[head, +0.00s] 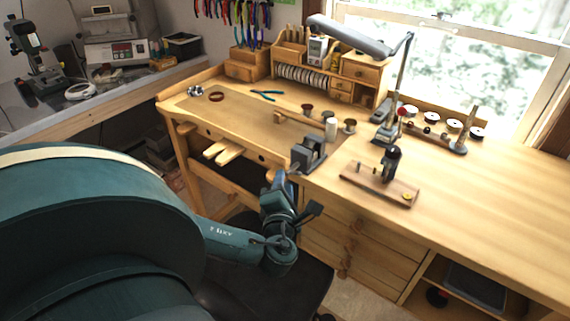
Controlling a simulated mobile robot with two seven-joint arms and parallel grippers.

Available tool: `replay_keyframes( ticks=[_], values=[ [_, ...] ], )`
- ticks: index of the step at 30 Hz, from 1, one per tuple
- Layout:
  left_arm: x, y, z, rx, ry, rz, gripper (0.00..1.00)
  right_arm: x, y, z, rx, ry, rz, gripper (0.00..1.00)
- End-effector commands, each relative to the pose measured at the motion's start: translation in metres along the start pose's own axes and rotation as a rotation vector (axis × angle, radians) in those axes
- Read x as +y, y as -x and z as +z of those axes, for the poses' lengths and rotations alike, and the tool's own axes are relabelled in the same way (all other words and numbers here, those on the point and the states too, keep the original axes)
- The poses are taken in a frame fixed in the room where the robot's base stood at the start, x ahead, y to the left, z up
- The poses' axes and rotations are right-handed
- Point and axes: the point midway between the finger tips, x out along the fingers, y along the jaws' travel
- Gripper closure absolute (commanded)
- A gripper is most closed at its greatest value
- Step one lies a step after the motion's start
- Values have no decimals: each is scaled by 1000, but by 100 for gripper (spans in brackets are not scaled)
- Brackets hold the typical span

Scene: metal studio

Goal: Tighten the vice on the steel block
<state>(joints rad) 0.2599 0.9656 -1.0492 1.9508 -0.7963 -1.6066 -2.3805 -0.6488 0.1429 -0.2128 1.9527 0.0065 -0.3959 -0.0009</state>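The vice (316,146) is a small dark grey one on the front edge of the wooden workbench. A grey block-like shape shows at its top, but I cannot tell the steel block from the jaws at this size. My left gripper (281,178) is just below and left of the vice, by the bench's front edge, pointing up toward it. Its fingertips are small and dark here, so I cannot tell whether they are apart, or whether they touch the vice's handle. My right gripper is not in view.
A wooden board with a dark upright tool (390,163) stands right of the vice. Small cups and spools (331,128) sit behind it, with a desk lamp (385,132) further back. Blue pliers (266,95) lie on the left part. The bench's right side is clear.

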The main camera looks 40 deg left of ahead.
Motion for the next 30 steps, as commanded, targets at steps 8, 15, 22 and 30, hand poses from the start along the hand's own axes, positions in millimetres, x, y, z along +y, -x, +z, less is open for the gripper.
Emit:
replay_keyframes(
  ticks=[8,15,22,30],
  values=[
    [-2,60,-1,1,2,-6,66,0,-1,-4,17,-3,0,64],
    [0,82,0,1,0,-2,66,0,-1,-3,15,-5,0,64],
    [0,84,0,1,0,-1,66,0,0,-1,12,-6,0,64],
    [0,84,0,1,0,-1,67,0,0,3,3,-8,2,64]
  ],
)
